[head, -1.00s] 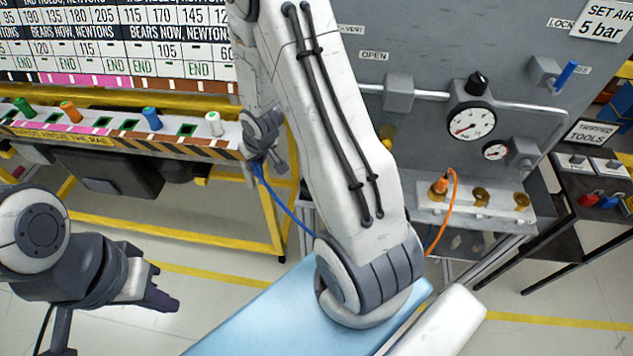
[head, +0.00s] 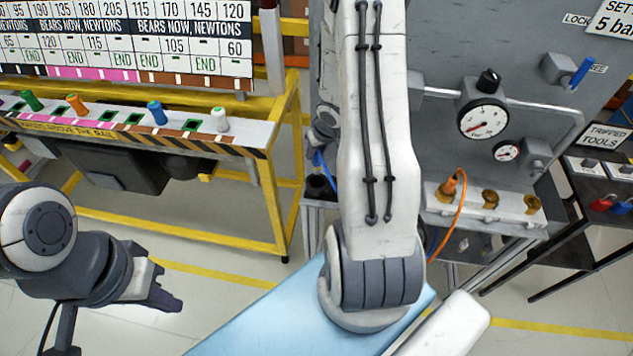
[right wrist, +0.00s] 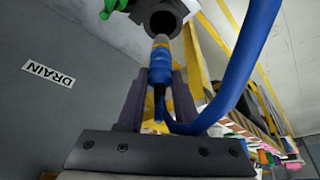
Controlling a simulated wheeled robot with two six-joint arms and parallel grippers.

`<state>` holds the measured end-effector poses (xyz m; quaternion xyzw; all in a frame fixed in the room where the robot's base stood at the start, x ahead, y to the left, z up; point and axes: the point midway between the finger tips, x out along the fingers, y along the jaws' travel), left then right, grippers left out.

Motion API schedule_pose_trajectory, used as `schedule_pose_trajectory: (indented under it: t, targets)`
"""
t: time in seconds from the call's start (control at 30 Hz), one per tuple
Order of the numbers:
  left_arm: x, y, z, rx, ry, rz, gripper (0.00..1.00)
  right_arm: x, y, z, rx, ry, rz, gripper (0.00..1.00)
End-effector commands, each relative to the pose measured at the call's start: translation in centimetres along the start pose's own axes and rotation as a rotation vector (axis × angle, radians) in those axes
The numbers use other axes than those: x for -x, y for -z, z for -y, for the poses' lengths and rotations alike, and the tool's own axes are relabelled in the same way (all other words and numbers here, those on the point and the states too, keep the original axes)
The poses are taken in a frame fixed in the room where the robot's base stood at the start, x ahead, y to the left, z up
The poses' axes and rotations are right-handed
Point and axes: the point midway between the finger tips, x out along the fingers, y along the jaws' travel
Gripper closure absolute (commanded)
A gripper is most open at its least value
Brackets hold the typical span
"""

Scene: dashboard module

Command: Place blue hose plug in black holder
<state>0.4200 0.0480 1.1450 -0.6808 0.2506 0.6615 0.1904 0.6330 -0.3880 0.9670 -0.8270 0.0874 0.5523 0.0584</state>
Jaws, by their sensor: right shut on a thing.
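The blue hose plug (right wrist: 161,68) is held between the fingers of my right gripper (right wrist: 158,85). Its metal tip points towards the round opening of the black holder (right wrist: 164,20) in the right wrist view, and whether they touch is unclear. The blue hose (right wrist: 245,60) loops away on the right. In the head view the black holder (head: 319,188) stands low, left of my right arm; a bit of the hose (head: 321,160) shows above it. My right gripper is largely hidden there behind the arm. My left gripper (head: 165,300) hangs empty at the lower left; its finger gap is unclear.
A grey panel with a pressure gauge (head: 483,118) stands behind. An orange hose (head: 461,215) runs from a row of brass ports. A yellow-framed rack (head: 283,200) with coloured plugs is at left. A green object (right wrist: 112,8) lies near the holder.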

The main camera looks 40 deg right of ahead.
Motion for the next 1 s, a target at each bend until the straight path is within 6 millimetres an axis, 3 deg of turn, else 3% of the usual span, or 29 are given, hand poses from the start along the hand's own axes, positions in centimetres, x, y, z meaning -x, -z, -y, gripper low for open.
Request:
schedule_pose_trajectory:
  t: [0.03,0.1,0.33,0.57,1.0]
  targets:
    - [-1.7,-0.1,0.1,-0.001,0.0,0.0,1.0,-1.8,-0.7,0.0,0.0,0.001,0.0,1.0]
    - [-2.4,-0.1,0.2,-0.001,0.0,0.0,1.0,-2.7,-1.1,0.0,0.0,0.001,0.0,1.0]
    - [-3.4,-0.2,0.2,-0.002,0.0,-0.001,1.0,-4.2,-1.7,0.0,0.001,0.001,0.0,1.0]
    - [-5.7,-0.3,0.4,-0.002,0.0,-0.001,1.0,-7.5,-3.1,0.0,-0.001,0.001,0.001,1.0]
    - [-5.9,-0.3,0.4,-0.002,0.0,-0.001,1.0,-8.0,-3.3,0.0,0.001,0.0,0.0,1.0]
